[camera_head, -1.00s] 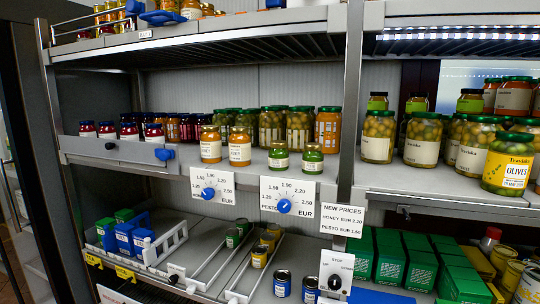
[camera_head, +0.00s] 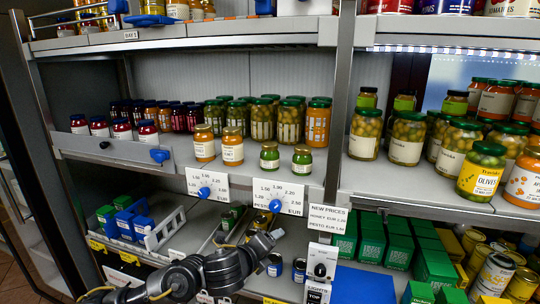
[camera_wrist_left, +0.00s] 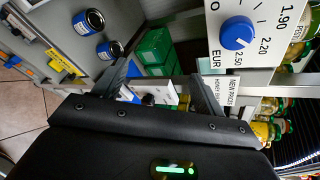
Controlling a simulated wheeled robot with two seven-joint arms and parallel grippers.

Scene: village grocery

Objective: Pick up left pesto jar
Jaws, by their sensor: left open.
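Two small green pesto jars with dark green lids stand upright at the front of the middle shelf in the head view. The left pesto jar (camera_head: 269,157) is beside the right pesto jar (camera_head: 302,160), with a gap between them. My left gripper (camera_head: 264,241) is below that shelf's front edge, in front of the lower shelf, and apart from both jars. In the left wrist view its two fingers (camera_wrist_left: 163,76) are spread with nothing held between them. Jars show partly at that view's right edge; I cannot tell which they are. My right gripper is not in view.
The pesto price card with a blue dial (camera_head: 277,197) hangs on the shelf edge, also large in the left wrist view (camera_wrist_left: 245,35). Honey jars (camera_head: 232,147) stand left of the pesto. A shelf post (camera_head: 342,110) rises at right. Tins and a dial box (camera_head: 321,262) sit below.

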